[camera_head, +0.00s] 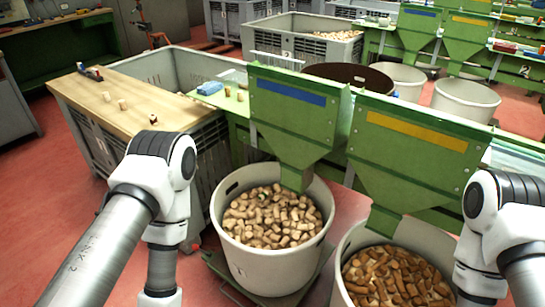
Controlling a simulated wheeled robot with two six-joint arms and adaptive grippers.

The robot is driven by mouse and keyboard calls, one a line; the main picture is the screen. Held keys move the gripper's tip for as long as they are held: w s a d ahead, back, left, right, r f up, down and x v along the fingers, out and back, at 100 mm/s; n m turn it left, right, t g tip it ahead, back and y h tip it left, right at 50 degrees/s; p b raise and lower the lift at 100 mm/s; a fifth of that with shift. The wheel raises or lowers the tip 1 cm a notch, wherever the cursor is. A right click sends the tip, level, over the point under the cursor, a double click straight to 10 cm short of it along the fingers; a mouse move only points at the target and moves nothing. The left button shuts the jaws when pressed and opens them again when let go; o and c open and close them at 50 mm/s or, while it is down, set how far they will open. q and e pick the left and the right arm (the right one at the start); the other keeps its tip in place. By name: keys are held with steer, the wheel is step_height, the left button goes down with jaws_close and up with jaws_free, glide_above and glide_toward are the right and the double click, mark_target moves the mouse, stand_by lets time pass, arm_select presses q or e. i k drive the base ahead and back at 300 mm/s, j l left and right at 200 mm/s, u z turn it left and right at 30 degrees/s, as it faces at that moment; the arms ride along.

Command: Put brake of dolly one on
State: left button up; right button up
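A low dark dolly (217,264) shows under the left white bin (268,267), which is full of pale cork stoppers (270,216). Most of the dolly is hidden by the bin. I cannot make out a number or a brake pedal on it. A second white bin (345,255) with browner corks (395,278) stands to its right; its base is cut off. My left arm reaches down left of the first bin, and my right arm reaches down at the right edge. Both grippers are below the picture, so their fingers do not show.
Green hoppers with a blue label (290,93) and a yellow label (417,130) hang over the bins. A grey crate with a wooden top (130,105) stands behind my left arm. Some red floor (35,215) is clear at the left.

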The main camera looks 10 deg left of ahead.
mark_target(195, 247)
steer(key=u, duration=0.75)
